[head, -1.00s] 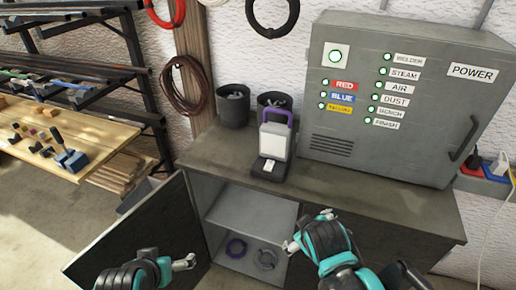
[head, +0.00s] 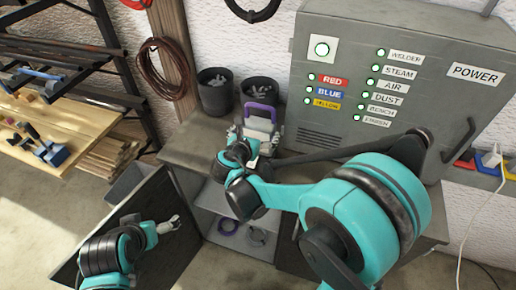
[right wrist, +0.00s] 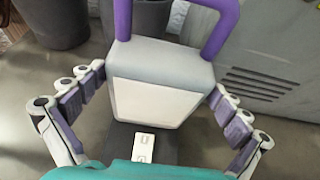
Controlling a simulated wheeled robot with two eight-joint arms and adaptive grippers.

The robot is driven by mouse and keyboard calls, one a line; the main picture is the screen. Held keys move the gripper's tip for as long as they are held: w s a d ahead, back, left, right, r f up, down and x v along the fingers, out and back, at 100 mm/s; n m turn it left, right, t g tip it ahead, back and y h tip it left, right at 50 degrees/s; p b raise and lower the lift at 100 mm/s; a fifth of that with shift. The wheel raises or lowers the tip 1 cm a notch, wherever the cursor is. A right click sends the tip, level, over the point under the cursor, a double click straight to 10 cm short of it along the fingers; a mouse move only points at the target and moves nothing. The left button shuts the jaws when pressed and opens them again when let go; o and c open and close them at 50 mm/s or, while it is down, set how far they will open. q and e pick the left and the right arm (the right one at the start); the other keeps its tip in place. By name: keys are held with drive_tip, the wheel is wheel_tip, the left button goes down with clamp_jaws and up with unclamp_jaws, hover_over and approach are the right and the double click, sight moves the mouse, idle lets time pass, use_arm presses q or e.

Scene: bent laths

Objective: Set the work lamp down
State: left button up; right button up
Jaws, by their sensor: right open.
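The work lamp (right wrist: 160,85) has a white and grey body and a purple handle. It stands upright on the grey cabinet top, and its handle (head: 261,110) shows in the head view behind my right gripper. My right gripper (right wrist: 160,115) is open, with its fingers on either side of the lamp body and a gap visible at each side. In the head view my right gripper (head: 248,142) covers the lamp's lower part. My left gripper (head: 170,225) is low in front of the open cabinet door, too small to tell open from shut.
Two dark bins (head: 215,92) stand behind the lamp. The grey power box (head: 400,75) stands to its right. The cabinet door (head: 110,235) hangs open at the left.

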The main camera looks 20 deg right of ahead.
drive_tip(key=x, duration=0.4)
drive_tip(key=shift+w+d+f+b, duration=0.1)
drive_tip(key=shift+w+f+b, duration=0.2)
drive_tip(key=shift+b, duration=0.1)
drive_tip(key=shift+s, duration=0.1)
drive_tip(key=c, duration=0.3)
drive_tip(key=shift+r, duration=0.1)
drive_tip(key=c, duration=1.2)
drive_tip(key=shift+c, duration=0.2)
